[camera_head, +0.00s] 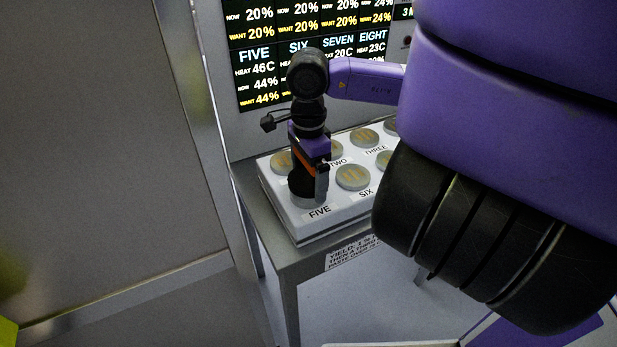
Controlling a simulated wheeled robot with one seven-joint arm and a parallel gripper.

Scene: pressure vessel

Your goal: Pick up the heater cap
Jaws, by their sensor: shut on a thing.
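A white block (296,231) with round tan discs in labelled places sits on a metal table. My gripper (314,192) points down over the place labelled FIVE, at the block's front left. It is shut on a dark, rounded piece (299,186) that looks like the heater cap. The fingers partly cover this piece. It is at or just above the FIVE place; I cannot tell whether it touches the block. The disc there is mostly hidden.
Uncovered discs include one above SIX (353,177) and one by THREE (364,138). A display panel (300,50) stands behind the block. My purple and black arm hides the right side. A grey wall panel (90,130) fills the left.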

